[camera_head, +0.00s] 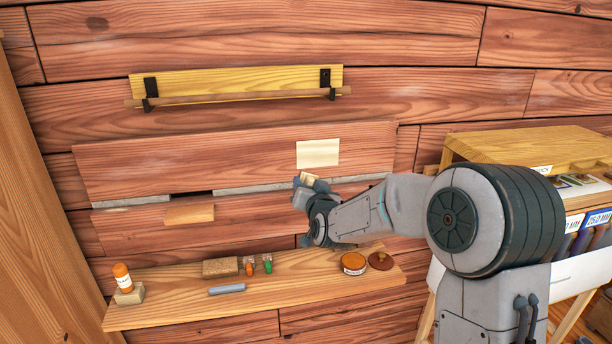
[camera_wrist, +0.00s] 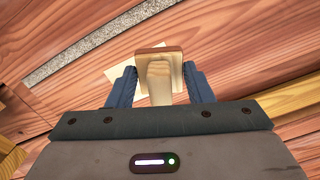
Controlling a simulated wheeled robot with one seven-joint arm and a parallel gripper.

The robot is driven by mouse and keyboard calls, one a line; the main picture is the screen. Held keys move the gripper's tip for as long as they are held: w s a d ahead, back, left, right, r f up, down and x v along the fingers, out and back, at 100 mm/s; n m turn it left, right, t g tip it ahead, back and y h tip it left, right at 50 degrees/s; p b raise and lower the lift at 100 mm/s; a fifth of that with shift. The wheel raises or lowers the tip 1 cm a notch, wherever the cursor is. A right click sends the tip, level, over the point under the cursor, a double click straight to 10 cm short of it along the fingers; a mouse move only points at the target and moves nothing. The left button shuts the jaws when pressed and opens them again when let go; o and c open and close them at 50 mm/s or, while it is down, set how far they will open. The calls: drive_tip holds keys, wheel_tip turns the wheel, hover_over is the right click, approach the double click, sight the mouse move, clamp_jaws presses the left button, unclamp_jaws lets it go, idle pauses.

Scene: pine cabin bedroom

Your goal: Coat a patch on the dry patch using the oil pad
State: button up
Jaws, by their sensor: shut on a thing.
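The dry patch looks to be the pale cream rectangle (camera_head: 318,153) on the reddish plank wall. It shows partly behind the held block in the wrist view (camera_wrist: 122,65). My gripper (camera_wrist: 161,88) is shut on a wooden-handled pad (camera_wrist: 158,70), with one blue finger on each side. In the head view my gripper (camera_head: 308,184) is just below and left of the pale rectangle, with a bit of the pad showing. The pad's far face is hidden, and I cannot tell whether it touches the wall.
A shelf (camera_head: 180,307) below holds an orange bottle (camera_head: 122,275), a brown block (camera_head: 220,268), a grey bar (camera_head: 227,289), and an open round tin (camera_head: 354,263) beside its lid (camera_head: 380,260). A rail (camera_head: 240,97) is above. A cabinet (camera_head: 530,148) stands right.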

sight(304, 171)
drive_tip(key=r, duration=0.1)
drive_tip(key=r+t, duration=0.1)
drive_tip(key=shift+a+r, duration=0.35)
drive_tip(key=shift+r, duration=0.05)
drive_tip(key=shift+w+a+r, duration=0.1)
drive_tip(key=shift+r, duration=0.05)
drive_tip(key=p+x, duration=0.3)
drive_tip(key=x, duration=0.1)
drive_tip(key=shift+w+a, duration=0.1)
drive_tip(key=shift+w, duration=0.3)
drive_tip(key=shift+w+a+p, duration=0.1)
drive_tip(key=shift+w+p, duration=0.2)
drive_tip(key=shift+w, duration=0.15)
drive_tip(key=shift+x, duration=0.9)
drive_tip(key=shift+b, duration=0.35)
